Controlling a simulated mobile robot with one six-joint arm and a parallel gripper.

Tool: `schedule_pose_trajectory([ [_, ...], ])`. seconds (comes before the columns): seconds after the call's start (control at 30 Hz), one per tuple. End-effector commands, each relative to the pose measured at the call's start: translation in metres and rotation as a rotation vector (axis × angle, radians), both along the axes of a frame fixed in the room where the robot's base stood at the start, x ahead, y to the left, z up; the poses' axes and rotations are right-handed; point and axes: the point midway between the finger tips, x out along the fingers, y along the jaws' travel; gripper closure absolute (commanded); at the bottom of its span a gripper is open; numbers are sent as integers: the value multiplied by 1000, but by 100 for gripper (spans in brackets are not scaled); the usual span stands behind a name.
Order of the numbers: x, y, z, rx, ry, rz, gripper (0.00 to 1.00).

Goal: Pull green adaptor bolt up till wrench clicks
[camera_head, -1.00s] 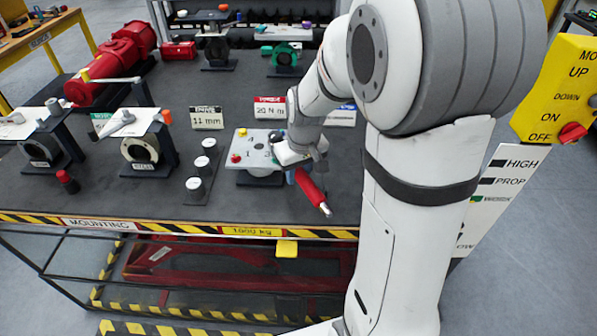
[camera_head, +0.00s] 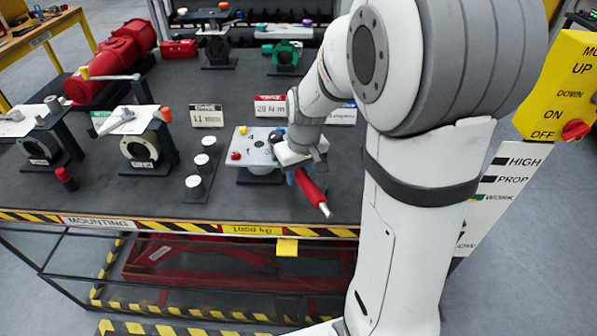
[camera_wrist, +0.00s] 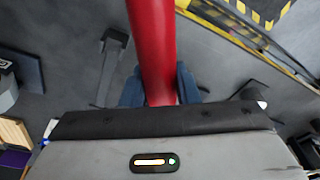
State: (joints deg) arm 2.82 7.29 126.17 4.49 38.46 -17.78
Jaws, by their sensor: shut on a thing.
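A red wrench handle (camera_head: 313,192) with a pale metal tip slants down and right, close to the bench's front edge in the head view. It also fills the top middle of the wrist view (camera_wrist: 153,40). My gripper (camera_wrist: 160,88) is shut on the red handle, with a blue finger on each side. In the head view my gripper (camera_head: 298,170) is beside a pale plate (camera_head: 252,147) with coloured knobs. I cannot make out the green adaptor bolt at the wrench; my wrist and gripper cover that area.
Small white-topped posts (camera_head: 193,182) stand left of the plate. Two black stands (camera_head: 143,150) with round openings stand farther left. A red actuator (camera_head: 112,65) lies at the back left, and a green ring part (camera_head: 285,55) stands at the back. A yellow-black striped edge (camera_head: 180,225) bounds the bench front.

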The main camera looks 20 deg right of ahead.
Motion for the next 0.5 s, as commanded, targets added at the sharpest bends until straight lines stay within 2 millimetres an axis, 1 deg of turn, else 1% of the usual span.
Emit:
schedule_pose_trajectory([
  [0.5,1,0,-10,0,-2,0,100],
])
